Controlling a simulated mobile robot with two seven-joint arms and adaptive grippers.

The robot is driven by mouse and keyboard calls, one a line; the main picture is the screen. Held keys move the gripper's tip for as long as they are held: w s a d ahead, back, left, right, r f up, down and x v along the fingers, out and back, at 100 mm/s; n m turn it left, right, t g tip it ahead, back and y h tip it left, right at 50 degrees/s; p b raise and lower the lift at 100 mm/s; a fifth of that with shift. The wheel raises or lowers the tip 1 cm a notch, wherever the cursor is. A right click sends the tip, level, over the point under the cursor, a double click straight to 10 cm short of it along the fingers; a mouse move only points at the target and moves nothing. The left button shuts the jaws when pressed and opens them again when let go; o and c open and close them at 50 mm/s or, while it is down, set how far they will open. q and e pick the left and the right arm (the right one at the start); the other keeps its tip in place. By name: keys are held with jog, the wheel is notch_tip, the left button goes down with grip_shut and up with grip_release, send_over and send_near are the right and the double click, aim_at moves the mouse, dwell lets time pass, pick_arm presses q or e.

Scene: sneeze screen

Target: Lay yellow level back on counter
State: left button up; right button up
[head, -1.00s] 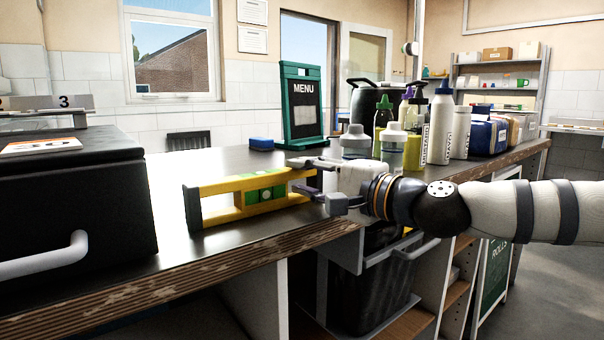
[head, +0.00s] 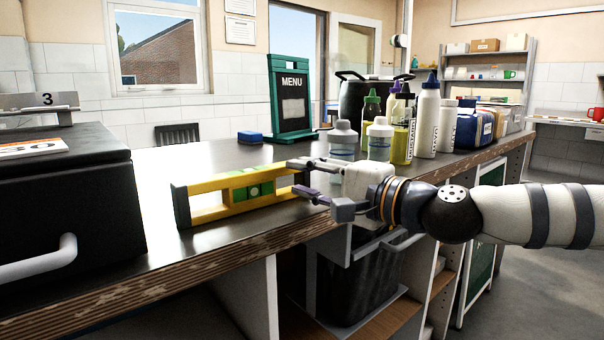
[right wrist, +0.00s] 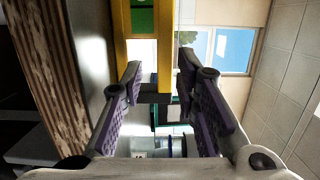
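The yellow level (head: 213,186) stands on its long edge on the dark counter (head: 195,160), near the front edge. Its green vial window (head: 254,190) shows at the middle. My right gripper (head: 299,177) is at the level's right end. Its fingers are spread, one on each side of that end. In the right wrist view the level (right wrist: 121,45) runs away from my right gripper (right wrist: 172,78), with gaps between its near end and the fingers. Nothing is gripped. My left gripper is not in view.
A black box with a grey handle (head: 62,195) stands left of the level. Behind are a blue sponge (head: 250,137), a green menu stand (head: 291,95) and several bottles (head: 425,120). A black bin (head: 355,285) sits below the counter.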

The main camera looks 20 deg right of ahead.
jog(key=shift+a+p+v, duration=0.15)
jog(key=shift+p+v, duration=0.3)
jog(key=shift+v, duration=0.55)
jog(key=shift+a+p+v, duration=0.15)
jog(key=shift+p+v, duration=0.25)
jog(key=shift+v, duration=0.65)
jog(key=shift+s, duration=0.15)
